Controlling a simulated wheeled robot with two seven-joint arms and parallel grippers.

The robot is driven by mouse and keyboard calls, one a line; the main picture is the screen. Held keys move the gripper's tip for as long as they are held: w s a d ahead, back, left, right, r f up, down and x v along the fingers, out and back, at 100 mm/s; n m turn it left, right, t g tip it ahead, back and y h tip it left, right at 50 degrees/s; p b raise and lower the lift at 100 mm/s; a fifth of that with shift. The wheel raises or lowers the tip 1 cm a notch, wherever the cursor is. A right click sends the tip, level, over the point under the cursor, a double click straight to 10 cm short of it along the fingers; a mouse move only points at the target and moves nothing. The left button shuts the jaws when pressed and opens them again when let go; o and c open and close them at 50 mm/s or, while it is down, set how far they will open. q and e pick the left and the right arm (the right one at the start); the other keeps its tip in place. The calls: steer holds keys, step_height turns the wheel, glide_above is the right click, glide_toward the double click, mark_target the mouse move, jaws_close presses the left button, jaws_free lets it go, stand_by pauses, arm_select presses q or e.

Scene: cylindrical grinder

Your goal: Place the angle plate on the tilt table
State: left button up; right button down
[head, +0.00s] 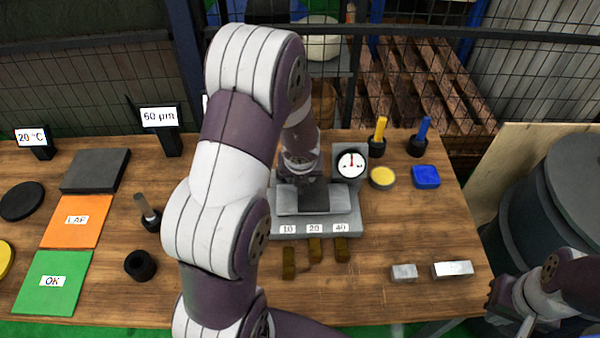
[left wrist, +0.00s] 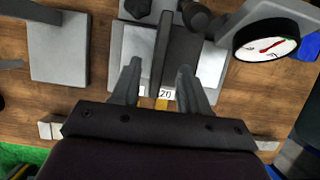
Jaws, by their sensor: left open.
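The tilt table (head: 345,226) is a grey stepped fixture with 10, 20 and 40 labels; it also shows in the left wrist view (left wrist: 211,75). A dark piece that looks like the angle plate (head: 315,198) sits on its top. In the left wrist view the dark piece (left wrist: 182,50) lies between the fingers of my left gripper (left wrist: 158,78), which is open. I cannot tell whether either finger touches it. In the head view my left arm hides part of the fixture. My right gripper (head: 493,300) is at the lower right, away from the fixture; its jaws are unclear.
A dial gauge (head: 351,164) stands at the fixture's back right. Short brass-coloured blocks (head: 314,250) lie in front. Metal blocks (head: 452,269) are at front right. A dark grey plate (head: 95,171), orange mat (head: 76,221) and green mat (head: 54,282) are at left.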

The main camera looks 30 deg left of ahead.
arm_select(q)
steer(key=p+v, duration=0.2)
steer(key=v, duration=0.4)
steer(key=s+d+r+m+t+h, duration=0.15)
steer(key=d+m, duration=0.25)
steer(key=m, duration=0.6)
steer(key=d+r+m+h, duration=0.2)
steer(key=d+r+m, duration=0.15)
steer(key=m, duration=0.65)
steer(key=s+m+g, duration=0.2)
steer(key=s+m, duration=0.3)
steer(key=m, duration=0.6)
steer(key=s+d+m+g+y, duration=0.1)
steer(key=s+m+g, duration=0.1)
steer(key=s+m, duration=0.4)
steer(key=m, duration=0.5)
steer(key=shift+d+m, duration=0.3)
steer(key=shift+m, duration=0.1)
arm_select(e)
step_height(320, 180, up, 4)
steer(key=shift+f, duration=0.15)
